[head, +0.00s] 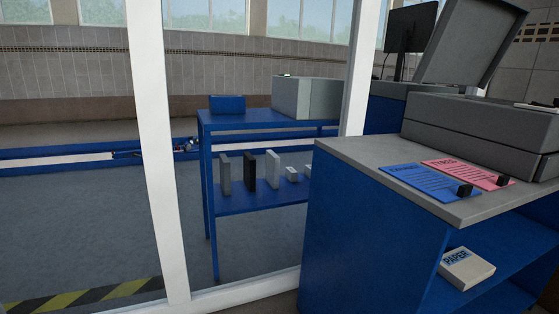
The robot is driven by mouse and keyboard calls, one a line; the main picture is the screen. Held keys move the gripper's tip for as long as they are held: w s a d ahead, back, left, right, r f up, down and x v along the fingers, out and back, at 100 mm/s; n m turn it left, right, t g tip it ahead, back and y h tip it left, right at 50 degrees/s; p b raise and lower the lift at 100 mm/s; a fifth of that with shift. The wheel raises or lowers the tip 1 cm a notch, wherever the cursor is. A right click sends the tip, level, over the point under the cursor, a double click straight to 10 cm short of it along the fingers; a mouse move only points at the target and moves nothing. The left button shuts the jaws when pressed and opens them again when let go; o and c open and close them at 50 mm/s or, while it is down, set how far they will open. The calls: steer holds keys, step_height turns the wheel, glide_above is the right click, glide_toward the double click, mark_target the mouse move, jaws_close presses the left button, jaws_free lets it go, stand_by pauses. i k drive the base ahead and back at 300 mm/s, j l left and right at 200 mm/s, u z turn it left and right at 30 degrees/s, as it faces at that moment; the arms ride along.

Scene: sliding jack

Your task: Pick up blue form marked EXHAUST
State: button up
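A flat blue form (425,179) lies on the grey top of the counter (380,165) at the right. Its heading at the left end is too small to read with certainty. A small black block (465,190) sits at its right end. A pink form (462,170) lies just behind it, with another small black block (503,180) at its right end. My gripper is not in view.
A grey box-shaped machine (480,125) with a raised lid stands behind the forms. A paper pack (466,268) lies on the shelf below. A white frame post (155,150) and a blue table (262,125) are to the left. The counter's front left top is bare.

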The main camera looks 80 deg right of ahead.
mark_target(445, 190)
steer(key=i+l+z, duration=0.1)
steer(key=i+z, duration=0.15)
steer(key=z, duration=0.15)
steer(key=i+z, duration=0.2)
steer(key=z, duration=0.15)
steer(key=i+z, duration=0.25)
steer(key=z, duration=0.15)
steer(key=i+j+z, duration=0.15)
steer(key=z, duration=0.25)
steer(key=i+z, duration=0.15)
steer(key=z, duration=0.3)
steer(key=i+z, duration=0.2)
steer(key=z, duration=0.3)
steer(key=i+z, duration=0.15)
steer(key=z, duration=0.3)
steer(key=i+j+z, duration=0.1)
steer(key=z, duration=0.4)
steer(key=i+j+z, duration=0.15)
steer(key=z, duration=0.35)
steer(key=i+j+z, duration=0.2)
steer(key=z, duration=0.3)
steer(key=i+l, duration=0.1)
steer(key=i, duration=0.25)
steer(key=z, duration=0.15)
